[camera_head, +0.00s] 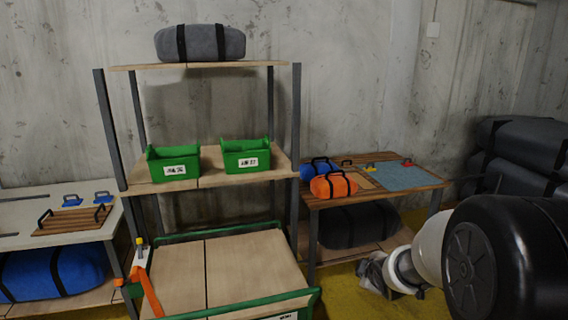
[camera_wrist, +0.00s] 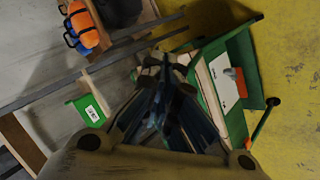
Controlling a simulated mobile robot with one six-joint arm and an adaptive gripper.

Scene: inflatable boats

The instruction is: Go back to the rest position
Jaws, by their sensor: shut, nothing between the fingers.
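My gripper (camera_wrist: 166,72) points down into the wrist view, its fingers shut together with nothing between them. In the head view my arm reaches in from the lower right, and the gripper's end (camera_head: 372,272) shows low in front of the wooden table (camera_head: 318,203). It appears apart from the table and the shelf. No object is in its grasp.
A shelf rack (camera_head: 297,120) holds two green bins (camera_head: 172,164) and a grey bag (camera_head: 200,43). A green-framed cart (camera_head: 312,297) stands below it. Orange (camera_head: 334,186) and blue bags lie on the right table. Yellow floor (camera_head: 352,300) shows beneath my arm.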

